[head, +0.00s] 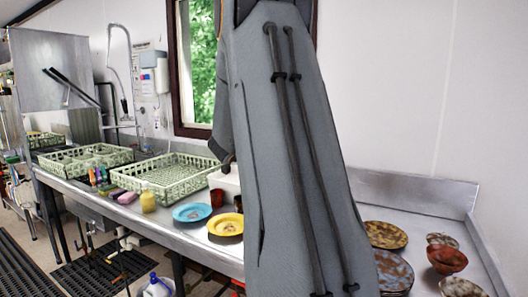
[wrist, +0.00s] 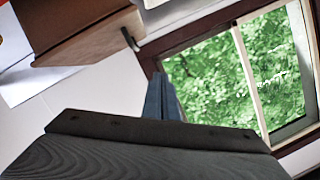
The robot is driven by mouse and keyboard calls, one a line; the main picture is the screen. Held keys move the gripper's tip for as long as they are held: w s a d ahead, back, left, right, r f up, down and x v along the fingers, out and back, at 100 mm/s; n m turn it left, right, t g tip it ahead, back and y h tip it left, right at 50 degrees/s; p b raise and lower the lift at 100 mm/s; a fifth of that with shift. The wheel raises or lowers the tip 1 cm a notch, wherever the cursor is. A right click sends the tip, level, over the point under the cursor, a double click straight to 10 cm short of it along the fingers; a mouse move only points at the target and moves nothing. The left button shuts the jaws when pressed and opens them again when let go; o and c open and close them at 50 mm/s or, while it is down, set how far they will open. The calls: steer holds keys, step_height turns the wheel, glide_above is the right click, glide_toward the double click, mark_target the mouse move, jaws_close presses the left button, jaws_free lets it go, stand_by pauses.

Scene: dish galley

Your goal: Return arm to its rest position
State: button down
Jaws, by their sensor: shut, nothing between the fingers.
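My arm (head: 290,150) rises upright through the middle of the head view, a large grey link with two dark cables along it. It hides part of the counter and wall. My gripper (wrist: 163,98) shows in the wrist view as narrow blue-grey fingers beyond a dark housing. The fingers are together and empty, pointing toward the wall and the window (wrist: 245,75). I cannot make out the gripper in the head view.
Dirty dishes, including a brown bowl (head: 447,261), sit at right. The wall (head: 385,80) right of my arm is bare.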

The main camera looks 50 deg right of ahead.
steer(key=shift+s+a+r, duration=0.15)
steer(key=shift+s+a, duration=0.05)
steer(key=shift+a, duration=0.4)
steer(key=w+a+f+n+t+y, duration=0.2)
steer(key=w+a+f+n+y, duration=0.1)
steer(key=a, duration=0.5)
steer(key=w+a+f+n+t+y, duration=0.2)
steer(key=a+f+n+y, duration=0.15)
steer(key=a, duration=0.55)
steer(key=s+a+f+n+g+y, duration=0.1)
steer(key=s+a+f+n+y, duration=0.2)
steer(key=a, duration=0.5)
steer(key=s+a+f+n+y, duration=0.1)
steer(key=a+f+n+y, duration=0.15)
steer(key=a+f, duration=0.35)
steer(key=s+a+f+n+g, duration=0.2)
steer(key=s+a, duration=0.3)
steer(key=s, duration=0.3)
steer(key=s+a+f+n+g+y, duration=0.1)
steer(key=s+a+f+n+g, duration=0.2)
steer(key=s, duration=0.5)
steer(key=s+a+f+n+g+y, duration=0.1)
steer(key=s+a+f+n+g, duration=0.2)
steer(key=s+a, duration=0.5)
steer(key=shift+s+f, duration=0.4)
steer(key=shift+f, duration=0.25)
